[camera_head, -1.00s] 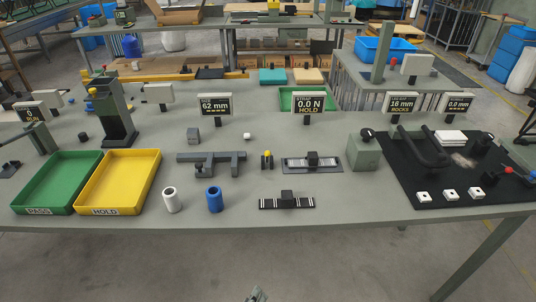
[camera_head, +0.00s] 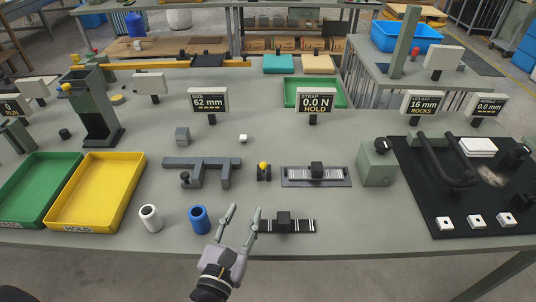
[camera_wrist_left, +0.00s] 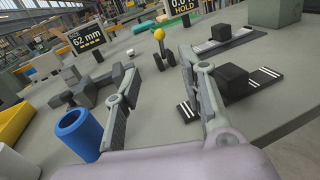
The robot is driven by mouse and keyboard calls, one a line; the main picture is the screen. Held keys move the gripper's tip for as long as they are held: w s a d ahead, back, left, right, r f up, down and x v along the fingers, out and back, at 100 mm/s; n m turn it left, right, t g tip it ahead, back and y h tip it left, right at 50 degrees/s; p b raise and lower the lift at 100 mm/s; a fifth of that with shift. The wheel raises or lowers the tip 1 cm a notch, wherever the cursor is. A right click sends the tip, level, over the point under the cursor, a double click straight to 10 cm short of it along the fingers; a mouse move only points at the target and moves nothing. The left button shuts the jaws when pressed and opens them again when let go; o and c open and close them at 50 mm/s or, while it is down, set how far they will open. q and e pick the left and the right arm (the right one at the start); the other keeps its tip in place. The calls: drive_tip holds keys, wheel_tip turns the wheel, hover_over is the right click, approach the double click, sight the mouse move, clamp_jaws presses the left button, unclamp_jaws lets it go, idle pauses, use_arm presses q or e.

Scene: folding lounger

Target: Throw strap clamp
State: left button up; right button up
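A strap clamp fixture, a grey plate with a striped strap and black block (camera_head: 316,171), lies mid-table before the sign reading "STRAP 0.0 N HOLD" (camera_head: 317,103). A small dark lever with a yellow knob (camera_head: 263,167) stands just left of it. A second black striped bar with a black block (camera_head: 285,221) lies near the front edge. My left gripper (camera_head: 244,210) is open and empty at the front edge, between the blue cylinder and this bar. In the left wrist view, the yellow-knobbed lever (camera_wrist_left: 159,36) shows beyond the open fingers (camera_wrist_left: 165,78). My right gripper is not in view.
The blue cylinder (camera_head: 199,219) and white cylinder (camera_head: 151,218) stand left of my gripper. A grey forked bracket (camera_head: 202,166) lies behind them. Yellow (camera_head: 137,176) and green (camera_head: 20,178) trays are at left. A green-grey box (camera_head: 378,166) and black mat (camera_head: 430,205) are at right.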

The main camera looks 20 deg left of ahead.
use_arm(q)
drive_tip(key=p, duration=0.2)
approach(262, 168)
drive_tip(key=w+p, duration=0.1)
drive_tip(key=w, duration=0.9)
drive_tip(key=shift+w+a+p, duration=0.1)
drive_tip(key=shift+w+p, duration=0.05)
drive_tip(key=shift+p, duration=0.2)
drive_tip(key=shift+w+f, duration=0.1)
drive_tip(key=shift+w, duration=0.35)
drive_tip(key=c, duration=0.8)
clamp_jaws()
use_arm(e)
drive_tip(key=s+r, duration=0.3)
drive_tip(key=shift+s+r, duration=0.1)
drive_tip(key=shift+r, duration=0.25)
